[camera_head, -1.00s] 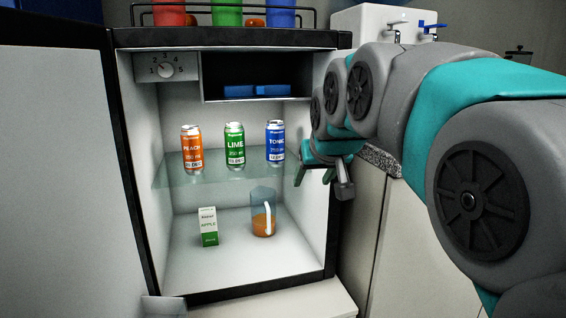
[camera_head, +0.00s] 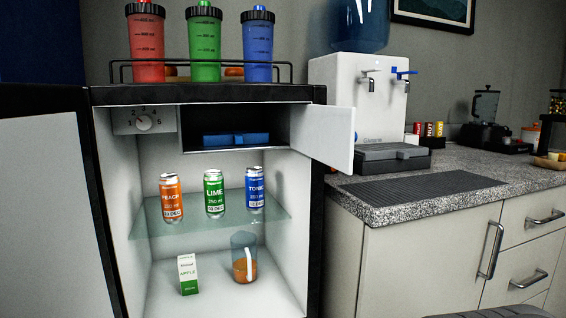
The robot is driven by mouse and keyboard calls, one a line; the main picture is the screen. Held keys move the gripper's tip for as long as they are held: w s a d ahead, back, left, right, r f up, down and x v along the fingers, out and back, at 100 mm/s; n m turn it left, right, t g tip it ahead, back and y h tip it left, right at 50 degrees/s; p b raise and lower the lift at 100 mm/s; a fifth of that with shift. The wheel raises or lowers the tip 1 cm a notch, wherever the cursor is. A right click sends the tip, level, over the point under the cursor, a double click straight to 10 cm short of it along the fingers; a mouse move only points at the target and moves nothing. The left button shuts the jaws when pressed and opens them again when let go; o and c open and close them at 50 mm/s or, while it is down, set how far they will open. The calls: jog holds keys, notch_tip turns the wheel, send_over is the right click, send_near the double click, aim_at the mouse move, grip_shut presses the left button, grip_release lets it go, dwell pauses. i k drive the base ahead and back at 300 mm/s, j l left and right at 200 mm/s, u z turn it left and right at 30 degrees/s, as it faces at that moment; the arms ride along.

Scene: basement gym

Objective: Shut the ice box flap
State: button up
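The ice box flap (camera_head: 329,133) is a white panel hinged at the right side of the ice box. It stands open, swung outward past the fridge's right side. The ice box (camera_head: 276,126) is a dark compartment at the top of the fridge, with blue trays (camera_head: 236,139) inside. My gripper is not in view. A dark curved piece at the bottom right edge may be part of my arm.
The fridge door stands open at left (camera_head: 45,205). Cans stand on the glass shelf (camera_head: 145,222), with a carton (camera_head: 188,274) and jug (camera_head: 244,258) below. The counter (camera_head: 470,188) with a water dispenser (camera_head: 352,95) is right of the fridge.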

aim_at(327, 134)
jog(key=i+l, duration=0.15)
jog(key=l, duration=0.15)
jog(key=i+l+u, duration=0.1)
jog(key=i+l, duration=0.25)
jog(key=l, duration=0.3)
jog(key=i+l+u, duration=0.1)
jog(key=l, duration=0.2)
jog(key=i+l, duration=0.2)
jog(key=l, duration=0.15)
jog(key=u, duration=1.35)
